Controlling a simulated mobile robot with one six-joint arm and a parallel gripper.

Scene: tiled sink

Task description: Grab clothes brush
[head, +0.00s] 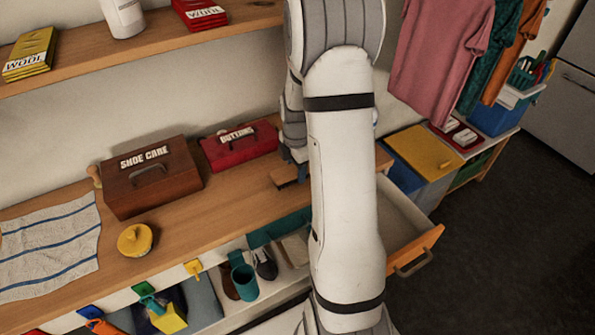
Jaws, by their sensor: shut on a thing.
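My gripper (294,156) is at the back of the wooden counter, partly hidden behind my white arm. It points down and is shut on a brown wooden piece, which looks like the clothes brush (284,176). Only the left part of the brush shows, low over or on the counter; I cannot tell whether it touches the wood. My arm hides the rest of it, and its bristles cannot be made out.
A red buttons box (240,146) stands just left of my gripper, and a brown shoe care box (152,178) further left. A yellow round tin (135,240) and striped cloth (48,245) lie on the counter. A drawer (410,246) stands open at right, below the counter.

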